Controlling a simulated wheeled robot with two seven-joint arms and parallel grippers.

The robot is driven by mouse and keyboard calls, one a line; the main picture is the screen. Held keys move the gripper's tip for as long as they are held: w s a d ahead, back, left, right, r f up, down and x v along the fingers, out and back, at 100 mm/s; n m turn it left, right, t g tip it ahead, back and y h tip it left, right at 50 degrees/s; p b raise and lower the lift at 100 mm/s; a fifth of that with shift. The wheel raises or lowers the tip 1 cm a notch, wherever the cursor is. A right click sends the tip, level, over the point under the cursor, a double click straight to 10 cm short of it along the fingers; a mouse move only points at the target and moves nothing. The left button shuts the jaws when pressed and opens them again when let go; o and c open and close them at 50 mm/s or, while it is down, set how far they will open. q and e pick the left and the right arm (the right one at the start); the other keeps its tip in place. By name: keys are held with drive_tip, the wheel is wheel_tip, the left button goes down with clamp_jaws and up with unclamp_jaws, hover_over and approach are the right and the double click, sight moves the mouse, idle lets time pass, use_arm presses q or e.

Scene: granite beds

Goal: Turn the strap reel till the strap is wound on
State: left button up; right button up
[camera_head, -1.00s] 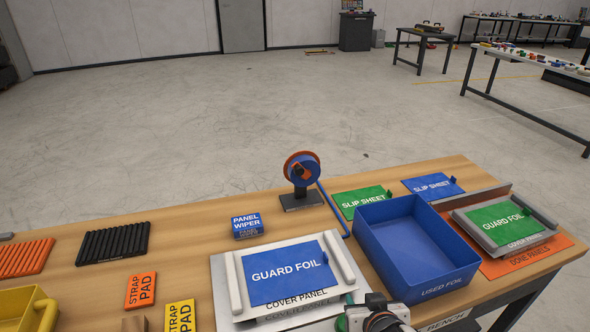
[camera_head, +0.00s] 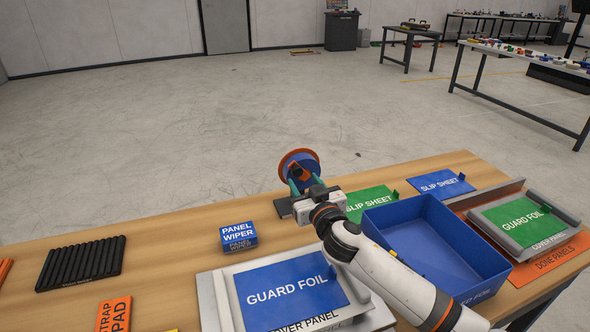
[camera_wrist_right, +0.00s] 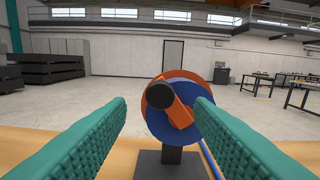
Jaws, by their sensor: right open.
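The strap reel (camera_head: 300,165) stands on the far edge of the table, with an orange rim, a blue drum and a dark base. In the right wrist view the reel (camera_wrist_right: 194,98) faces me, with an orange crank (camera_wrist_right: 178,112) ending in a black knob (camera_wrist_right: 160,95). A blue strap (camera_wrist_right: 208,157) hangs from its right side. My right gripper (camera_head: 303,185) is in front of the reel. Its green ribbed fingers (camera_wrist_right: 160,120) are open on either side of the knob, with nothing held. In the head view the gripper hides the crank and base partly. My left gripper is not in view.
A blue panel wiper box (camera_head: 238,235) stands left of the reel. The guard foil panel (camera_head: 290,287) lies in front. A blue used foil bin (camera_head: 480,290), slip sheets (camera_head: 440,184) and done panels (camera_head: 548,258) are to the right. Black strips (camera_head: 80,262) lie left.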

sight(298, 175)
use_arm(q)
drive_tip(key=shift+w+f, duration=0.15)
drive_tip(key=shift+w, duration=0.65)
use_arm(e)
drive_tip(key=x, duration=0.7)
drive_tip(key=c, duration=0.8)
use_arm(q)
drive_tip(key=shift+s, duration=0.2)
use_arm(e)
drive_tip(key=shift+f, duration=0.1)
